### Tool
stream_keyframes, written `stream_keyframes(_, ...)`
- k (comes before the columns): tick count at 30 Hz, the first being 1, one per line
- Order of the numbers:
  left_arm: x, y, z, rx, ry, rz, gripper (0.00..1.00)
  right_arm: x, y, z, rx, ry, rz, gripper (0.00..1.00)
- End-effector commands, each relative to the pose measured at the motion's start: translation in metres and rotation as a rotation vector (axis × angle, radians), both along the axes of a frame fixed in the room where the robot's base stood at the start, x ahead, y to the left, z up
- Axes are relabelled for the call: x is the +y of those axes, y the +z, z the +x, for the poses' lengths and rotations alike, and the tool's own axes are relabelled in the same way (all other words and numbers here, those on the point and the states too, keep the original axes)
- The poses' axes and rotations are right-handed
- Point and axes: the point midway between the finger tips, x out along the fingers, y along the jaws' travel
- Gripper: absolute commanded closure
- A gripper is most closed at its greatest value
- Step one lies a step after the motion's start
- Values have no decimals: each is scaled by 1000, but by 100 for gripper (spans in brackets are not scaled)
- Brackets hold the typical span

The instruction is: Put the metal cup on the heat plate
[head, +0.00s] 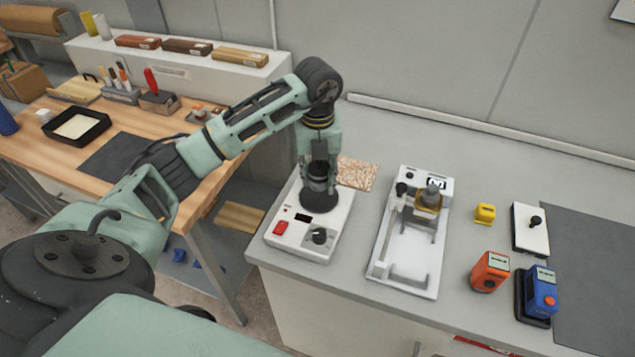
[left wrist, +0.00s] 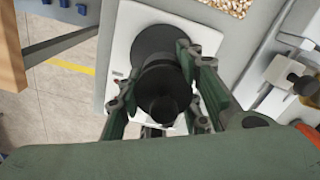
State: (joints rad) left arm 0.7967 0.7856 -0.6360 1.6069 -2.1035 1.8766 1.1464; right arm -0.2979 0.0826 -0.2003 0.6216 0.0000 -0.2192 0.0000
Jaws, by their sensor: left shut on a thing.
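The heat plate is a white box with a round black plate on top (head: 318,203), a red switch and a dark knob, standing on the grey counter. It also shows in the left wrist view (left wrist: 150,42). My left gripper (head: 319,184) points straight down over the black plate. It is shut on a dark, round metal cup (left wrist: 163,92), which sits between the fingers in the left wrist view. In the head view the fingers mostly hide the cup. I cannot tell whether its bottom touches the plate. My right gripper is not in view.
A white device with a brass-coloured part (head: 412,245) stands right of the heat plate. A speckled mat (head: 357,174) lies behind. Yellow (head: 485,213), orange (head: 490,272) and blue (head: 539,291) items stand farther right. A wooden bench (head: 40,150) is at left, across a gap.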

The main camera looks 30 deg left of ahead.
Motion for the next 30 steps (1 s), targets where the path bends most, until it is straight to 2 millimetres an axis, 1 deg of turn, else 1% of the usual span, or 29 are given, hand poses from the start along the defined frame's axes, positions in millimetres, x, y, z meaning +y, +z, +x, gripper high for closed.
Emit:
stream_keyframes(2, 0, -6, -1, 4, 0, -2, 100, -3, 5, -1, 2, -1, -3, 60)
stream_keyframes(6, 0, -26, -1, 5, 0, -2, 100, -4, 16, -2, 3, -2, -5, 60)
stream_keyframes(9, 0, -37, -1, 3, 0, -1, 100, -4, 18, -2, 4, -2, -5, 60)
stream_keyframes(16, 0, -40, 0, -1, -1, -1, 100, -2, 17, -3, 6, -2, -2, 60)
stream_keyframes(21, 0, -45, 0, -1, -1, -1, 100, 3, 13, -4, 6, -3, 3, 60)
stream_keyframes(22, 0, -44, 0, 0, -1, 0, 64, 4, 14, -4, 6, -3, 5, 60)
stream_keyframes(27, 0, -43, 0, 1, -1, -1, 49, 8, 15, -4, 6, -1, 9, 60)
stream_keyframes(30, 0, -43, 0, 1, -1, -1, 48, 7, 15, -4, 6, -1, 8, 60)
